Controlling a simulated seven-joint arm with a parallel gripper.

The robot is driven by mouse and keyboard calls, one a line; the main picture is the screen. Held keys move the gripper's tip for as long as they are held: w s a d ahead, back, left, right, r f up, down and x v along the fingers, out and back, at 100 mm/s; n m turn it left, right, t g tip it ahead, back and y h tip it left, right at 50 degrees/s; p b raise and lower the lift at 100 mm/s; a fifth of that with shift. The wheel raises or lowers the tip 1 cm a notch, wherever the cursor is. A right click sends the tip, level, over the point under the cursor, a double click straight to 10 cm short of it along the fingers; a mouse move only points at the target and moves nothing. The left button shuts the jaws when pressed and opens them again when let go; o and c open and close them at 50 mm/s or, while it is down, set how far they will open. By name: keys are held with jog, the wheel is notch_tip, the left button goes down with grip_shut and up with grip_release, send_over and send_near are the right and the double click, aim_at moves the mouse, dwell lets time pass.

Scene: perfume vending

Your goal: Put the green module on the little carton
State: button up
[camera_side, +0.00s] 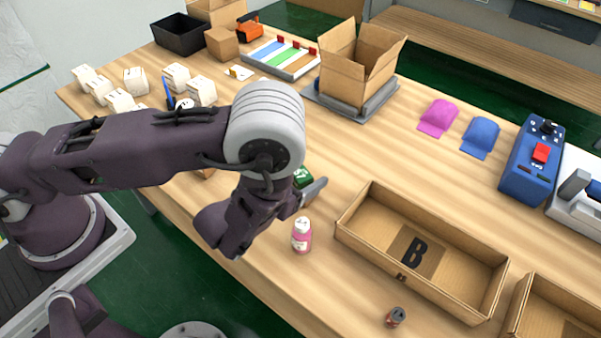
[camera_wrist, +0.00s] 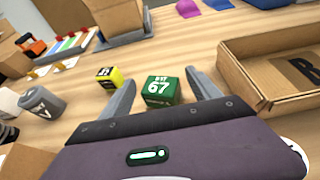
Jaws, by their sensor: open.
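The green module (camera_wrist: 160,89), a small cube with white "67" lettering, sits on the table between my gripper's fingers in the wrist view. It shows partly in the side view (camera_side: 303,176), behind my arm. My gripper (camera_wrist: 160,77) is open, one finger on each side of the module; I cannot tell whether either touches it. In the side view my gripper (camera_side: 312,190) is low over the table.
A yellow-and-black cube (camera_wrist: 109,77) lies left of the module. An orange device (camera_side: 249,28), striped tray (camera_side: 280,58) and large open carton (camera_side: 358,65) stand farther back.

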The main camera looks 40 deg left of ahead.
jog(key=v, duration=1.2)
jog(key=a+r+n+g+y, duration=0.3)
jog(key=a+r+n+y, duration=0.85)
jog(key=a+r, duration=0.4)
jog(key=s+a+r+n+g, duration=0.2)
jog(key=s+a+n+g, duration=0.6)
jog(key=s+n, duration=0.3)
jog(key=s+d+n+g+h, duration=0.2)
jog(key=s+d+n+h, duration=0.35)
jog(key=n, duration=0.25)
jog(key=w+d+r+n+t+h, duration=0.3)
jog(key=d+r+n+t+h, duration=0.2)
jog(key=d+r+h, duration=0.1)
jog(key=shift+w+d+r, duration=0.2)
jog(key=shift+w+d, duration=0.15)
jog(key=shift+w, duration=0.05)
